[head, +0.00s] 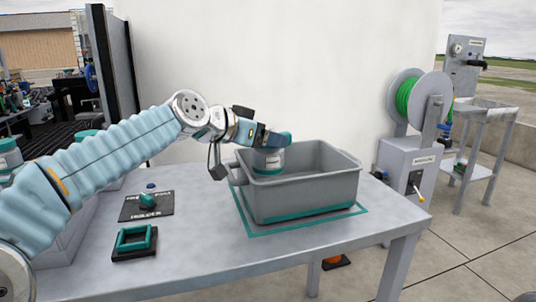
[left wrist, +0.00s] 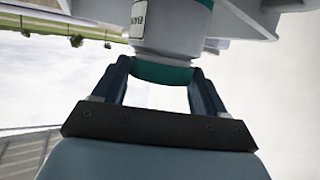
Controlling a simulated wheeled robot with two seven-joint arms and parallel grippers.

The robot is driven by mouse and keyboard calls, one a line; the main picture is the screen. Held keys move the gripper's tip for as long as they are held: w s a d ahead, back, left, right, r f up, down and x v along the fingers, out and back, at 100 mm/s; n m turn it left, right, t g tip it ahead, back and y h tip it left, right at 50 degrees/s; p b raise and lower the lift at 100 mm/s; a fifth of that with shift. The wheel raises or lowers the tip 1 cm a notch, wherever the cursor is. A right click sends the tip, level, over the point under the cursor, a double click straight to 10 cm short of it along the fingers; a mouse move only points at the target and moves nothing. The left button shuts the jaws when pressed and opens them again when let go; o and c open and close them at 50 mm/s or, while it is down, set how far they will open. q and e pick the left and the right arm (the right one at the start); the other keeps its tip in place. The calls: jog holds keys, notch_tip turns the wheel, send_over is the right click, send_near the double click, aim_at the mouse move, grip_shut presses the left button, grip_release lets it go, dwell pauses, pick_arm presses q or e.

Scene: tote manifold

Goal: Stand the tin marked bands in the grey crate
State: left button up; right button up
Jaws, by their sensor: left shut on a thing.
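A white tin with teal ends (head: 268,160) is at the left inner end of the grey crate (head: 310,196). My left gripper (head: 276,139) is shut on the tin, over the crate's back left part. The tin looks roughly upright, its lower part hidden behind the crate's rim, so I cannot tell whether it touches the floor. In the left wrist view my gripper's fingers (left wrist: 163,78) sit on both sides of the tin (left wrist: 170,32). Its label is partly cut off and I cannot read it fully. My right gripper is out of view.
The crate stands inside a teal outline (head: 345,215) on the grey table (head: 200,255). A black plate with a teal knob (head: 147,202) and a square teal frame (head: 135,240) lie left of it. Another tin (head: 9,155) stands far left. A green hose reel (head: 408,98) stands right.

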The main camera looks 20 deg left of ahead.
aim_at(267, 158)
pick_arm(q)
jog(key=shift+w+d+f, duration=0.1)
jog(key=shift+w+f, duration=0.25)
jog(key=shift+f, duration=0.15)
jog(key=f, duration=0.2)
jog(key=b, duration=0.1)
jog(key=shift+w+f, duration=0.25)
jog(key=shift+f, duration=0.5)
jog(key=shift+f+b, duration=0.65)
jog(key=shift+b, duration=0.1)
jog(key=shift+r, duration=0.1)
jog(key=o, duration=1.4)
